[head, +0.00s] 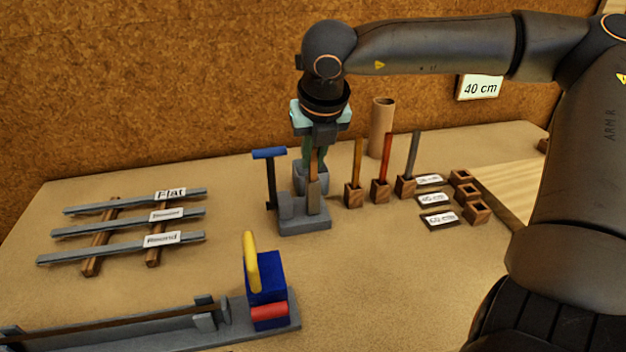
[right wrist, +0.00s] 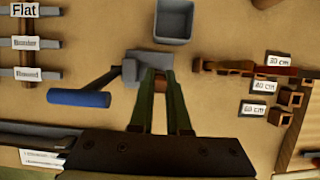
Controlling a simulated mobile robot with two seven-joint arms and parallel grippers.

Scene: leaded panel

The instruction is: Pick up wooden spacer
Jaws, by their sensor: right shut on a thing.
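My right gripper (head: 314,182) points down over the grey lever tool (head: 300,222) with the blue handle (head: 269,153). Its fingers are shut on a small brown wooden spacer, which shows between the fingertips in the right wrist view (right wrist: 161,87). The fingers hide part of the spacer. In the right wrist view the spacer is right beside the grey body of the lever tool (right wrist: 133,68); I cannot tell whether they touch. My left gripper is not in view.
A grey open bin (right wrist: 174,22) stands just behind the lever tool. Several colored strips stand in wooden blocks (head: 380,191) to the right, near a cardboard tube (head: 381,128). Labelled grey bars (head: 90,228) lie at left. A blue clamp block (head: 266,278) is in front.

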